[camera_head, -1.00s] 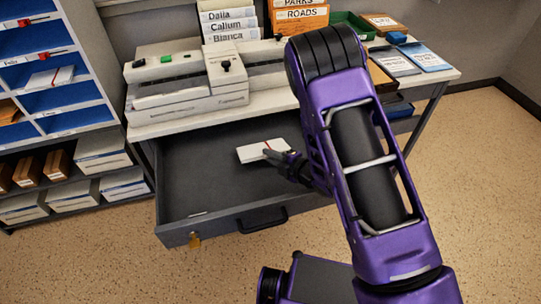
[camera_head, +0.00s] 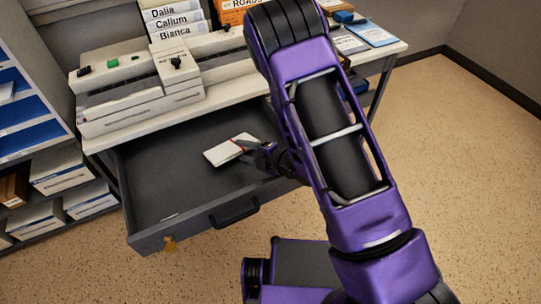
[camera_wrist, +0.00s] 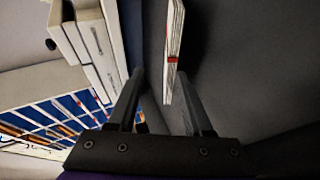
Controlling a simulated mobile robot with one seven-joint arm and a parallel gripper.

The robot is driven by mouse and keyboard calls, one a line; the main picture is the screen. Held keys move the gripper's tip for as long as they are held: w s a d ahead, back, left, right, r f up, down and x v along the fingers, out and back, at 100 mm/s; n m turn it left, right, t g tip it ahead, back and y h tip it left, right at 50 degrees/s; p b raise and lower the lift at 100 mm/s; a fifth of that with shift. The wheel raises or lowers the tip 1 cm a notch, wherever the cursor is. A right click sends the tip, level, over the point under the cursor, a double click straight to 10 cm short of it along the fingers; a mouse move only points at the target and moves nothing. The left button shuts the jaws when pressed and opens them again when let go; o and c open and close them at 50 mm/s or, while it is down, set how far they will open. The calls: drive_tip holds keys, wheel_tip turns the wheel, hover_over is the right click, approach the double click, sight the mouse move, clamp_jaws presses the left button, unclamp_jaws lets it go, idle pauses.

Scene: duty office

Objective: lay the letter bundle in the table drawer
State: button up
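The letter bundle (camera_head: 224,151) is white with a red band and sits within the outline of the open grey table drawer (camera_head: 160,190). Whether it rests on the drawer floor is hard to tell. My gripper (camera_head: 250,149) is at the bundle's right end, over the drawer. In the wrist view the bundle (camera_wrist: 174,40) shows edge-on between the fingers of my gripper (camera_wrist: 160,75). It is close against the right finger, with a clear gap to the left finger, so the gripper looks open.
The white table (camera_head: 225,90) above the drawer carries grey-white box units (camera_head: 130,100) and labelled binders (camera_head: 172,20). A blue pigeonhole shelf (camera_head: 25,110) with boxes stands at the left. The floor at the right is clear.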

drive_tip(key=v, duration=1.2)
drive_tip(key=shift+s+d+p, duration=0.15)
drive_tip(key=shift+d+p, duration=0.05)
drive_tip(key=shift+p, duration=0.15)
